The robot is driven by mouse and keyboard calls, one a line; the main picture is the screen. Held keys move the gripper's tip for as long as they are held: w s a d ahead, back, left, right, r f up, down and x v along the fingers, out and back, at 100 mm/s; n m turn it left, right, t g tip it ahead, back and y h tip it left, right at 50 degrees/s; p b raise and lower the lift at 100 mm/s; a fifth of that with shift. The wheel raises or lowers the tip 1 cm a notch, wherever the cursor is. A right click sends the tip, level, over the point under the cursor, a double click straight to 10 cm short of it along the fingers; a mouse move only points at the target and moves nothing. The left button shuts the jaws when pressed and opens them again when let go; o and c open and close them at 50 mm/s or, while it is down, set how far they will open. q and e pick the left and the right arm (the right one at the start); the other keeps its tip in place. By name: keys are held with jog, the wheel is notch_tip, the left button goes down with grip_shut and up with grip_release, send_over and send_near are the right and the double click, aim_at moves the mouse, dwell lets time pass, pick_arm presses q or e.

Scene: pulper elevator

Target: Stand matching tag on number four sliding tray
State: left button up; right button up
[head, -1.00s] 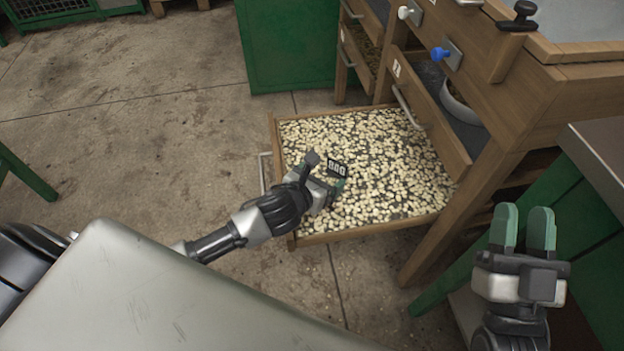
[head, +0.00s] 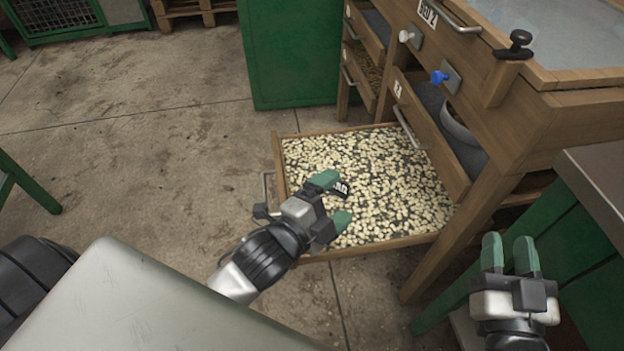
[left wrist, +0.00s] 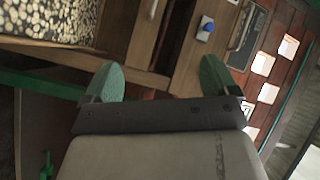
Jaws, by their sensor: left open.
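An open sliding tray (head: 275,160) in the head view holds a layer of pale beans. A small black tag (head: 341,189) with white digits shows over the beans near my left gripper's upper finger. The digits are too small to read, and I cannot tell whether the tag stands or leans. My left gripper (head: 332,201) is open over the tray's near part, partly covering it. In the left wrist view its fingers (left wrist: 160,75) are spread with nothing between them; the tag does not show there. My right gripper (head: 508,242) is open and empty at the right, with a narrow gap.
A wooden frame with a blue knob (head: 439,77), a white knob (head: 405,36) and other drawers stands behind the tray. A drawer front with a white label (head: 397,88) overhangs its right side. A metal-topped green table (head: 597,165) is at the right. Floor left of the tray is clear.

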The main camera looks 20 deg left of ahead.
pick_arm(q)
jog(key=s+a+r+n+t+y, duration=0.1)
jog(key=r+n, duration=0.6)
jog(key=n, duration=0.7)
jog(key=shift+s+a+r+t, duration=0.4)
jog(key=shift+s+a+t, duration=0.5)
jog(key=shift+s+t, duration=0.3)
